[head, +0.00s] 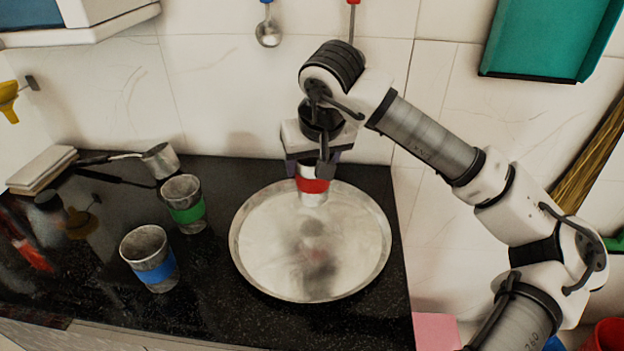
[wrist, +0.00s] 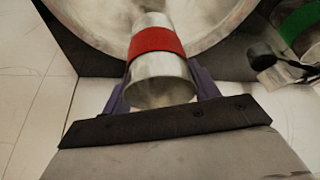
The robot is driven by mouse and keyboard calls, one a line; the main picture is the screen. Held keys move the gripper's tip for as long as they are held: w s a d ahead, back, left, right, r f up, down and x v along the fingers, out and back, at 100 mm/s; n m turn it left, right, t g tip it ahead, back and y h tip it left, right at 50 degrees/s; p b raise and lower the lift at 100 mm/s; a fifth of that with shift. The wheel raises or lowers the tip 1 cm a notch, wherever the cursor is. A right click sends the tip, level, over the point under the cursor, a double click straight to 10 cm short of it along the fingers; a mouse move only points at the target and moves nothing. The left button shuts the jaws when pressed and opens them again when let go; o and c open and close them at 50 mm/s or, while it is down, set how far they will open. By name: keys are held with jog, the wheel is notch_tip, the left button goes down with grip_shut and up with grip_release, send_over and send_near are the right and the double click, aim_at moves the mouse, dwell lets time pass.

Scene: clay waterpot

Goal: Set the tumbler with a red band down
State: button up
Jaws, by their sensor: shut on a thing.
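The metal tumbler with a red band (head: 312,186) is held in my gripper (head: 312,170) over the back part of a round metal tray (head: 262,277). In the wrist view the tumbler (wrist: 160,80) sits between the two purple fingers of my gripper (wrist: 161,88), which are shut on it. Its red band shows beyond the fingers, and the tray (wrist: 95,22) lies behind it. The tumbler looks upright and apart from the tray, with a dark reflection on the tray below. The fingers hide part of its upper side.
A tumbler with a green band (head: 187,213) and one with a blue band (head: 157,272) stand left of the tray on the black counter (head: 215,325). A long-handled metal pan (head: 160,160) is at the back left. The tray's surface is bare.

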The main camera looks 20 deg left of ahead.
aim_at(312, 179)
jog(key=shift+f, duration=2.15)
jog(key=shift+f, duration=0.15)
jog(key=shift+f, duration=0.1)
jog(key=o, duration=1)
jog(key=shift+r, duration=0.2)
jog(key=shift+r, duration=0.2)
jog(key=v, duration=1.1)
jog(key=shift+s+d+r, duration=0.1)
jog(key=shift+d+r, duration=0.05)
jog(key=shift+r, duration=0.2)
